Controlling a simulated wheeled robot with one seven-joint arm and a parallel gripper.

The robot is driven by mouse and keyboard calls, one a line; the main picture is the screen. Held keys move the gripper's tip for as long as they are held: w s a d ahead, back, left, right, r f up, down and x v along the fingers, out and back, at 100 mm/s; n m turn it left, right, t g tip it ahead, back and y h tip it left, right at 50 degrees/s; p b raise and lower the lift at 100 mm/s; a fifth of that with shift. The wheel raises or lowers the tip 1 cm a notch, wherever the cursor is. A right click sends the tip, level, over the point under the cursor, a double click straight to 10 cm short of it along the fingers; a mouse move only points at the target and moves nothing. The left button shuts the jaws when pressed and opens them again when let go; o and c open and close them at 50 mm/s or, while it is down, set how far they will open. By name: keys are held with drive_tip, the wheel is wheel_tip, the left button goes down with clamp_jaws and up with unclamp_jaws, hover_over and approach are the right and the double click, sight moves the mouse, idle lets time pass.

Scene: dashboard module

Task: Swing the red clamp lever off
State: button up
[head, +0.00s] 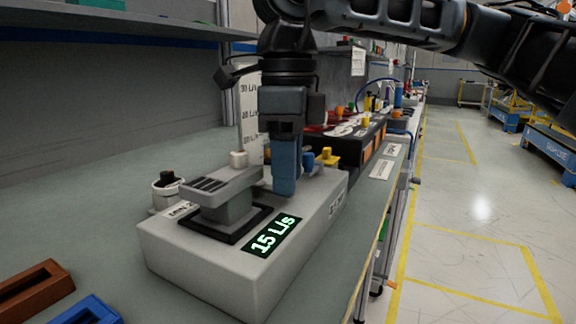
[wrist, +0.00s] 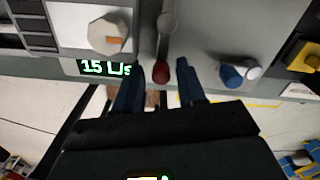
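The red clamp lever shows in the wrist view as a grey rod (wrist: 168,30) ending in a red ball knob (wrist: 160,74). My gripper (wrist: 160,66) is open, with one dark blue finger on each side of the knob and a visible gap to both. In the head view my gripper (head: 285,190) points down at the top of the light grey module (head: 215,275), right of the grey block on it. The lever is hidden behind my gripper there. The module's display (head: 272,237) reads 15 L/s.
In the wrist view a white knob with an orange mark (wrist: 110,36) is left of the lever, and a blue knob (wrist: 232,76) is to its right. A brown tray (head: 35,288) and a blue tray (head: 88,312) lie front left. Orange-black equipment (head: 350,145) stands behind.

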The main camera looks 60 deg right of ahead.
drive_tip(key=shift+o, duration=0.4)
drive_tip(key=shift+r+p, duration=0.7)
drive_tip(key=shift+r, duration=3.2)
